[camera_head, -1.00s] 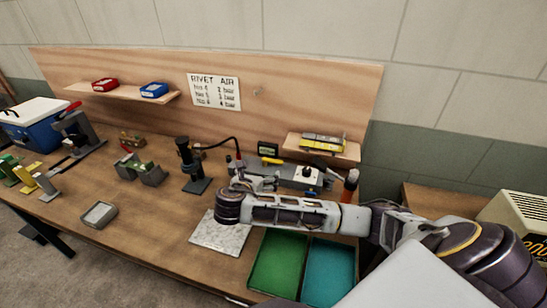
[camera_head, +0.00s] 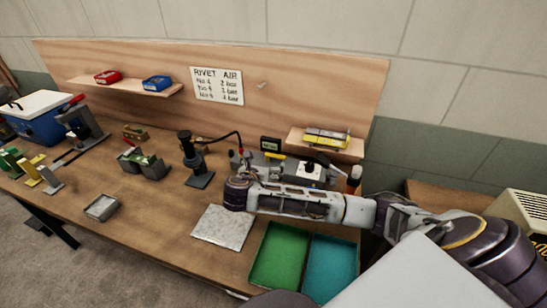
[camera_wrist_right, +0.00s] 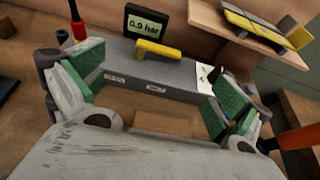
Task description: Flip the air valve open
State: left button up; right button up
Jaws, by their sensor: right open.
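The air valve's yellow lever (camera_wrist_right: 158,50) lies across the top of a grey box (camera_wrist_right: 150,78) in the right wrist view. Behind it a dark display (camera_wrist_right: 152,24) reads 0.0 bar. In the head view the yellow lever (camera_head: 274,155) and the display (camera_head: 270,144) stand at the back of the bench, partly behind my right arm. My right gripper (camera_wrist_right: 155,100) is open, its green-padded fingers wide apart on either side of the box's front. Nothing is between the pads, and the lever is ahead of them. My left gripper is not in view.
A green tray (camera_head: 279,256) and a teal tray (camera_head: 330,268) lie at the front right. A white speckled plate (camera_head: 222,227) lies beside them. A black stand (camera_head: 199,179) with a hose is left of the box. An orange-red handle (camera_wrist_right: 300,137) is close to the right finger.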

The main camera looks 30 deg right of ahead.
aim_at(275, 155)
jog(key=x, duration=1.1)
jog(key=shift+d+f+p, duration=0.1)
jog(key=shift+f+p, duration=0.05)
jog(key=shift+p, duration=0.15)
jog(key=c, duration=1.5)
